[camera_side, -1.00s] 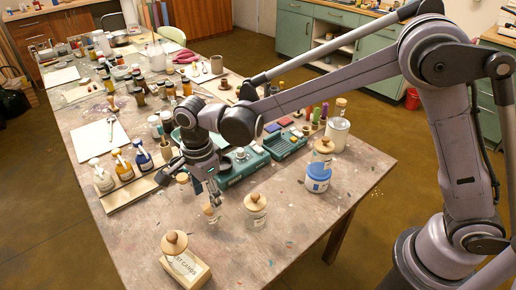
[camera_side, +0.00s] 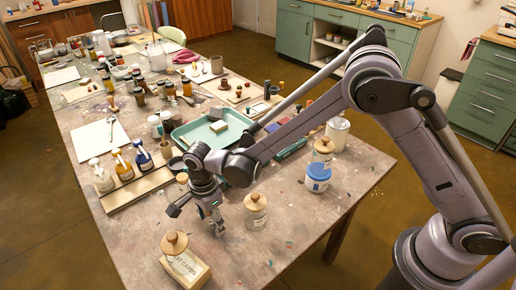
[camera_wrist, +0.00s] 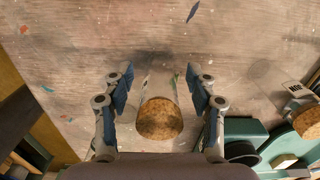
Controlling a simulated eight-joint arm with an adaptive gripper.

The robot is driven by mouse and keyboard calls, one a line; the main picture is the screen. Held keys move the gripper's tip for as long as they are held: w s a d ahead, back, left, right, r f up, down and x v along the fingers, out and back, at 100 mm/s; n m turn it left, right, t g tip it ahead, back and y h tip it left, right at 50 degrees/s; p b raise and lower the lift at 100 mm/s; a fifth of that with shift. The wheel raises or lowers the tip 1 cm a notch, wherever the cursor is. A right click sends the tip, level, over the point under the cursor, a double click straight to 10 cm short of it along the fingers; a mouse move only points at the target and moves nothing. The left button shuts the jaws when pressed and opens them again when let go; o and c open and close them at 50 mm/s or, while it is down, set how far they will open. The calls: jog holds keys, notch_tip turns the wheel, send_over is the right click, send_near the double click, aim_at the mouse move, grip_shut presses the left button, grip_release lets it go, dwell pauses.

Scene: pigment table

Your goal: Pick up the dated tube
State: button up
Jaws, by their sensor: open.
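My gripper (camera_side: 215,229) is open and low over the front part of the table. In the wrist view my gripper (camera_wrist: 160,112) has its two fingers on either side of a round cork top (camera_wrist: 160,119), with a gap on each side. Faint clear glass seems to show beyond the cork. In the side view my fingers largely hide this vessel. No date can be read on it, so I cannot tell whether it is the dated tube. A second cork-topped vessel (camera_wrist: 302,110) with a white label stands at the wrist view's right edge.
A glass jar with a wooden lid (camera_side: 255,203) stands close right of my gripper. A wooden card box (camera_side: 187,270) with a knobbed lid is in front. Behind are a teal tray (camera_side: 187,134) and a rack of bottles (camera_side: 135,192). Bare table lies right of the jar.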

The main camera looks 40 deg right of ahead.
jog(key=shift+f, duration=0.2)
jog(key=c, duration=1.1)
jog(key=shift+o, duration=0.2)
jog(key=shift+r, duration=0.1)
